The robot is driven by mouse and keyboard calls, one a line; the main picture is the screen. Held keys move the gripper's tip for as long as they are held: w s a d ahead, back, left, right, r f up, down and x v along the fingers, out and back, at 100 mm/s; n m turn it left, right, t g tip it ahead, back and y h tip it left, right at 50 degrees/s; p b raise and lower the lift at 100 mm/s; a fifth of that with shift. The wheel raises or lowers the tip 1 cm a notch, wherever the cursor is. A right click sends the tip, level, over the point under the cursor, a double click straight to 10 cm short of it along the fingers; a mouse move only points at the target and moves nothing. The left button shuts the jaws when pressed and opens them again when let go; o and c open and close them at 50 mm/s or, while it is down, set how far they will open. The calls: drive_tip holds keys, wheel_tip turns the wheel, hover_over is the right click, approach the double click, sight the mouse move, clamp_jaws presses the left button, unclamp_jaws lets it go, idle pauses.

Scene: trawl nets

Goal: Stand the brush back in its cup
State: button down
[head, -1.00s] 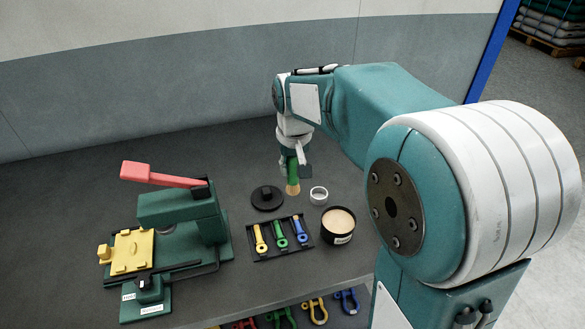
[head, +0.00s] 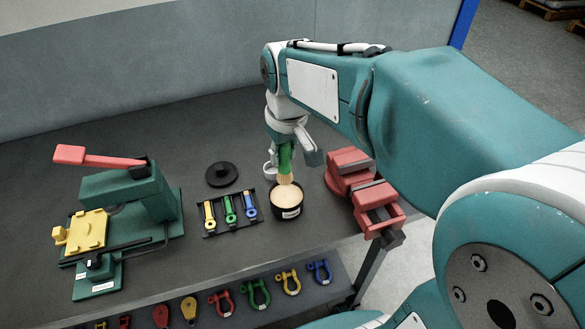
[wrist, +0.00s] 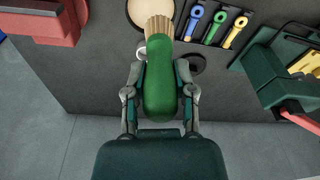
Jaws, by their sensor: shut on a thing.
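The brush (head: 284,162) has a green handle and pale tan bristles. My gripper (head: 285,155) is shut on its handle and holds it bristles down; in the wrist view my gripper (wrist: 160,76) has a finger on each side of the brush (wrist: 160,88). In the head view the bristle tip overlaps the back of the black tub of cream (head: 288,211); I cannot tell whether it touches. The small white open cup (head: 268,170) stands on the bench just behind the tub, partly hidden by the brush and gripper. In the wrist view only an edge of the cup (wrist: 140,50) shows.
A black disc-shaped lid (head: 221,175) and a black rack (head: 248,220) with colored shackle-like pieces lie left of the tub. A red vise (head: 350,170) stands close on the right. A green press (head: 130,205) with a red lever is at the left.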

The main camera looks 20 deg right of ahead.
drive_tip(key=w+f, duration=0.6)
drive_tip(key=w, duration=0.1)
drive_tip(key=w+f, duration=0.6)
drive_tip(key=f, duration=0.1)
drive_tip(key=shift+w+d, duration=0.15)
drive_tip(key=shift+w, duration=0.25)
drive_tip(key=shift+s+d+f, duration=0.1)
drive_tip(key=shift+s+f, duration=0.05)
drive_tip(key=shift+c, duration=2.2)
unclamp_jaws()
drive_tip(key=shift+f, duration=0.1)
